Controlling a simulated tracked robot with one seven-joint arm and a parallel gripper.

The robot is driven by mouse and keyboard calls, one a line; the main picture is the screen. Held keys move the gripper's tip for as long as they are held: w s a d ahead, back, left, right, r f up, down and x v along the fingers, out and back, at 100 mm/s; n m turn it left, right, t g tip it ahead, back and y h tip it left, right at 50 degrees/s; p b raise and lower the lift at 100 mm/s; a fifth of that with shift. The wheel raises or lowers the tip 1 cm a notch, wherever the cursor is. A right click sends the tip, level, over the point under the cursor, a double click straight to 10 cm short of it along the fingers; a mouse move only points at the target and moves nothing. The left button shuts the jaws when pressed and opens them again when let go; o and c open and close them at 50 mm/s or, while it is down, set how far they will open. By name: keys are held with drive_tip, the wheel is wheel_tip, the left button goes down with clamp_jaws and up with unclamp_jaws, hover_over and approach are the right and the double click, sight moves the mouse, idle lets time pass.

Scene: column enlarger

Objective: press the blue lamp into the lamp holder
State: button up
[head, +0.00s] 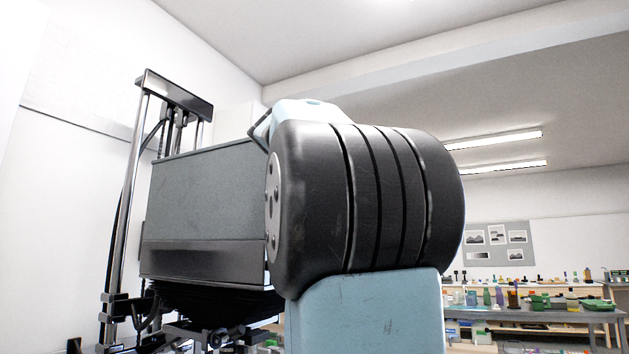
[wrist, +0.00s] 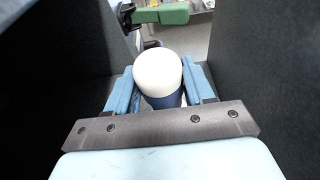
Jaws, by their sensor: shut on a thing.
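The blue lamp (wrist: 166,100) shows in the wrist view, with a rounded white end and a dark blue body below it. My gripper (wrist: 157,88) is shut on it, with one light-blue finger on each side. Dark grey walls stand close to the left and right of my gripper. In the head view the enlarger's large grey housing (head: 203,200) is at the left, partly behind my arm. My gripper and the lamp are hidden in the head view. I cannot make out the lamp holder in either view.
The enlarger's tall column (head: 124,205) rises at the left. A green part (wrist: 172,14) lies beyond the lamp in the wrist view. A bench (head: 545,314) with bottles stands far back at the right. Room beside the lamp is narrow.

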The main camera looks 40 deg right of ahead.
drive_tip(key=shift+f, duration=1.3)
idle(0.4)
drive_tip(key=o, duration=1.5)
drive_tip(key=shift+c, duration=0.2)
drive_tip(key=shift+v, duration=2.15)
drive_tip(key=shift+x, duration=2.15)
drive_tip(key=shift+o, duration=0.6)
drive_tip(key=shift+s+a+r, duration=0.2)
drive_tip(key=shift+a, duration=0.35)
